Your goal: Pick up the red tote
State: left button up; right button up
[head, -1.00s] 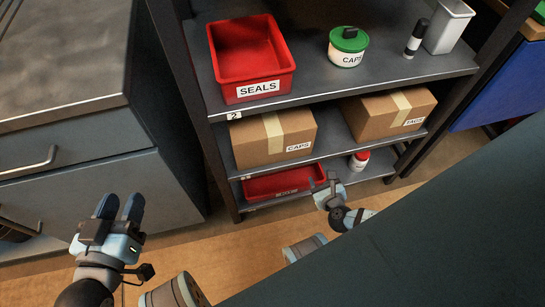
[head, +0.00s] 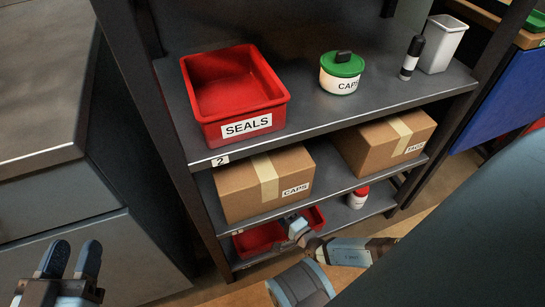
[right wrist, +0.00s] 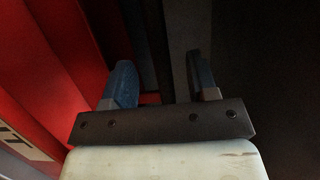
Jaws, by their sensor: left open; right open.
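A red tote labelled SEALS (head: 215,133) stands on the upper shelf at the left. A second red tote (head: 257,238) sits on the bottom shelf, partly hidden by the box above and my right arm. My right gripper (head: 294,226) is at this lower tote's right end. In the right wrist view, my right gripper (right wrist: 164,82) is open, its fingers apart, with a red tote wall (right wrist: 50,75) close on the left; contact cannot be told. My left gripper (head: 71,258) is open and empty at the lower left, away from both totes.
Cardboard boxes labelled CAPS (head: 240,195) and another (head: 365,150) fill the middle shelf. A green-lidded tub (head: 340,84), a black-and-white bottle (head: 411,58) and a white bin (head: 443,45) stand on top. A red-capped jar (head: 357,199) is below. A grey cabinet (head: 85,250) borders the left.

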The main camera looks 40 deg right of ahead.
jog(key=w+b, duration=0.1)
jog(key=w, duration=0.1)
jog(key=w+b, duration=0.1)
jog(key=w, duration=0.2)
jog(key=shift+w+a+f+b, duration=0.15)
jog(key=shift+w+f+b, duration=0.05)
jog(key=shift+b, duration=0.2)
jog(key=shift+w+r, duration=0.1)
jog(key=shift+c, duration=0.9)
pick_arm(q)
jog(key=shift+w+a+r+m+t, duration=0.2)
jog(key=shift+w+a+m+t, duration=0.15)
jog(key=shift+w+m+t, duration=0.35)
pick_arm(e)
grip_shut()
